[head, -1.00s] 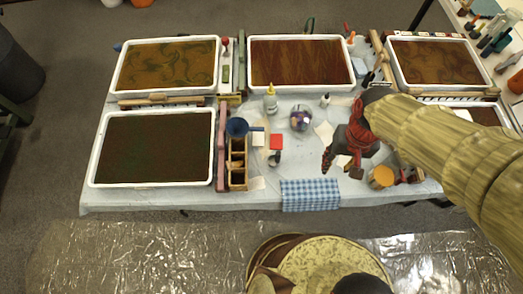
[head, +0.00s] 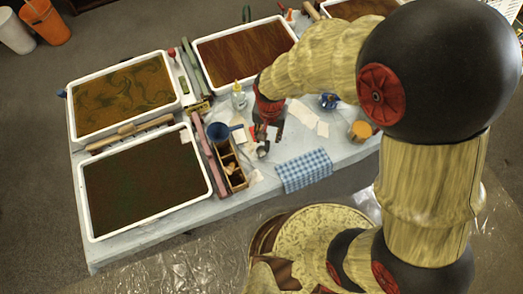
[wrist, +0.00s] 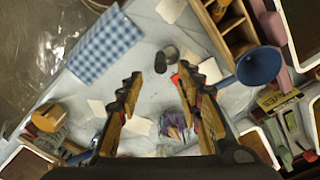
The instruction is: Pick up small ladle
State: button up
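A small dark grey round cup with a short piece beside it, which looks like the small ladle (wrist: 170,53), lies on the pale table cover in the wrist view. It shows small and dark in the head view (head: 262,151), near my gripper. My gripper (wrist: 158,76) is open, with its two fingers spread. The cup appears just beyond the gap between the fingertips, with nothing held. In the head view my gripper (head: 265,128) hangs over the table beside the blue funnel. I cannot tell its exact height above the cup.
A blue funnel (wrist: 258,67) and a wooden compartment box (head: 232,166) stand close to the cup. A blue checked cloth (head: 304,170) lies nearer the front edge. A purple-filled glass jar (wrist: 176,125) and an amber jar (head: 360,130) stand nearby. Framed marbling trays (head: 90,234) line the left.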

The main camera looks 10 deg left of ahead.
aim_at(267, 144)
notch_tip(267, 144, down, 6)
jog(key=shift+s+a+r+b, duration=0.1)
jog(key=shift+s+b, duration=0.05)
jog(key=shift+b, duration=0.55)
jog(key=shift+c, duration=1.4)
